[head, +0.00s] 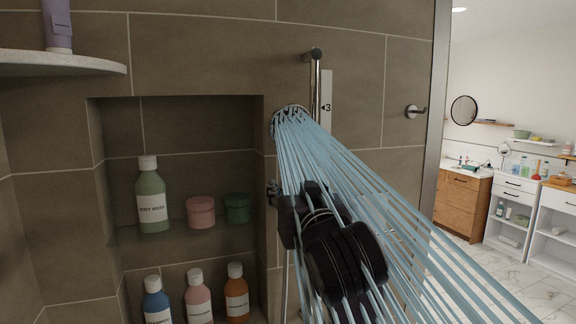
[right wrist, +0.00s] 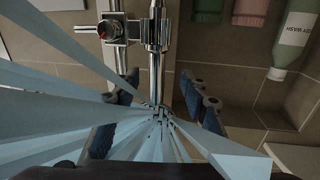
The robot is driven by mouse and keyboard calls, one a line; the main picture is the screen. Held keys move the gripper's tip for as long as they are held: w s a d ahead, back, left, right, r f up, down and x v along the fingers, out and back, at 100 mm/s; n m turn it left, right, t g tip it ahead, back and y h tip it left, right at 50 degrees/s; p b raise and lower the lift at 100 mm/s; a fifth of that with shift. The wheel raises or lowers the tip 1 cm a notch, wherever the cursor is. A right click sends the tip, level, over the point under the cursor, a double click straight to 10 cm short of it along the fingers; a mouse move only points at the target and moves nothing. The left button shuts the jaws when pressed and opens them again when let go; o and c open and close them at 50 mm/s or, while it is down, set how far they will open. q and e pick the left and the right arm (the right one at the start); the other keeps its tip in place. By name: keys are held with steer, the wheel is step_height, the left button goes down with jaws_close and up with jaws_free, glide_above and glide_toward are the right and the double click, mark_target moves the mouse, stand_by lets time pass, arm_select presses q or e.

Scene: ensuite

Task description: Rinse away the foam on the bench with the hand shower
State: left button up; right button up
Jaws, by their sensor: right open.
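The hand shower (head: 290,114) is at the wall beside the upright chrome rail (head: 316,88). Its head sprays many pale blue streams of water (head: 390,215) toward the lower right. My right gripper (head: 312,200) is in front of the wall, below the shower head, and the streams partly cover it. In the right wrist view its two dark blue fingers (right wrist: 164,98) are apart, on either side of chrome parts and the start of the streams. I cannot tell whether they touch the handle. The bench and the foam are not in view. My left gripper is not in view.
A wall niche (head: 200,128) at the left holds a body wash bottle (head: 151,197), two jars and several bottles. A corner shelf (head: 65,65) is above it. A chrome fitting with a red mark (right wrist: 105,30) is close to my right gripper. Cabinets (head: 462,200) stand at far right.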

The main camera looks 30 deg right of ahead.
mark_target(289, 177)
steer(key=p+x, duration=0.1)
steer(key=x, duration=0.1)
steer(key=p+x, duration=0.1)
steer(key=x, duration=0.1)
steer(key=p+x, duration=0.1)
steer(key=x, duration=0.2)
steer(key=shift+s+d+r, duration=0.15)
steer(key=shift+d+r, duration=0.15)
steer(key=shift+w+d+f, duration=0.1)
steer(key=shift+w, duration=0.2)
steer(key=shift+c, duration=0.3)
jaws_close()
